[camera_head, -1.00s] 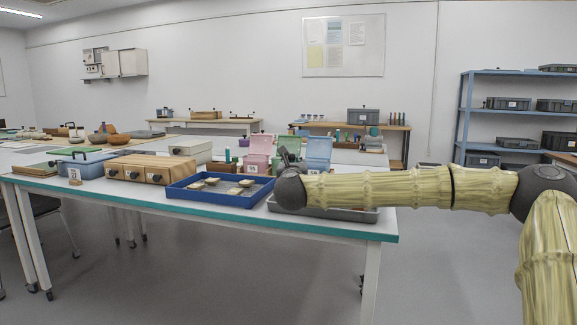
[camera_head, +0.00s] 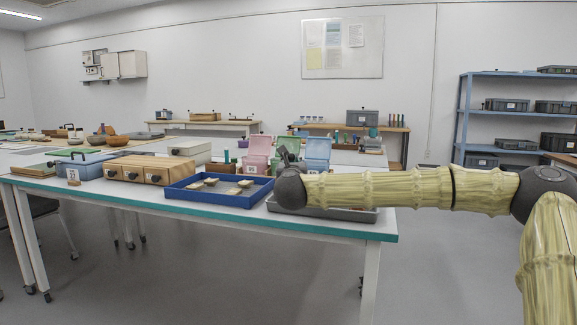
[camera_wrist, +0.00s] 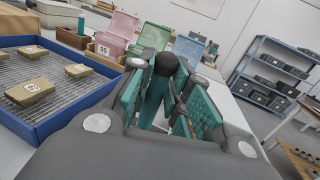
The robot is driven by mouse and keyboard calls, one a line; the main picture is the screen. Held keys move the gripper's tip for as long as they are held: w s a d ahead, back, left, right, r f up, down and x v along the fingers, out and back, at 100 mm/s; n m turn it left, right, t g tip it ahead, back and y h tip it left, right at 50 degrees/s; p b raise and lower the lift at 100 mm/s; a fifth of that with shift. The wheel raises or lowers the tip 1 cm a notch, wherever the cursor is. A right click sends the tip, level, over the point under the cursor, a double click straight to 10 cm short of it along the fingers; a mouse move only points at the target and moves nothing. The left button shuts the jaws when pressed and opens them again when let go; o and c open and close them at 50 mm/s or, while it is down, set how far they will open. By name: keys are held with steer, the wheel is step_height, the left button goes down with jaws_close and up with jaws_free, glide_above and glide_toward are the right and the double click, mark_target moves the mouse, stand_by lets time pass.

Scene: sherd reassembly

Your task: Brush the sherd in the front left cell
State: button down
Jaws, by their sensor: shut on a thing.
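A blue tray (camera_head: 172,193) with a wire mesh floor stands near the front edge of the table, holding several tan sherds. One sherd (camera_head: 197,187) lies at its front left. In the wrist view the blue tray (camera_wrist: 85,112) is at the left, with a labelled sherd (camera_wrist: 30,92) near its front. My gripper (camera_wrist: 160,100) is right of the tray and above table height. It is shut on a teal-handled tool (camera_wrist: 153,103) with a black rounded end, likely the brush. Its bristles cannot be made out. In the head view my gripper (camera_head: 289,160) is small and dark.
A grey tray (camera_head: 330,214) lies under my arm. Pink (camera_head: 257,155) and blue (camera_head: 318,150) open boxes stand behind. A wooden drawer box (camera_head: 145,169) is left of the blue tray. Free floor lies in front of the table.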

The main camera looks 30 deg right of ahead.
stand_by(1.0)
steer(key=shift+a+r+p, duration=0.1)
steer(key=shift+r+p, duration=1.1)
steer(key=shift+r, duration=1.8)
steer(key=shift+r, duration=0.1)
steer(key=shift+r+p, duration=0.55)
steer(key=shift+r, duration=0.85)
steer(key=shift+f, duration=0.1)
